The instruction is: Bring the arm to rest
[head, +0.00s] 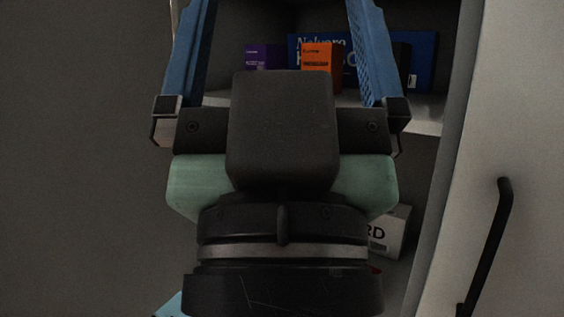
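The fingertips run up to or past the top edge of the picture. Beyond the fingers is a cabinet shelf (424,117) with boxes on it.
On the shelf stand a purple box (258,56), an orange box (317,60) and a larger blue box (422,62). A white box (391,232) lies lower, partly hidden by my wrist. A pale door (520,120) with a black handle (488,244) is at the right. A plain grey surface (80,150) fills the left.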

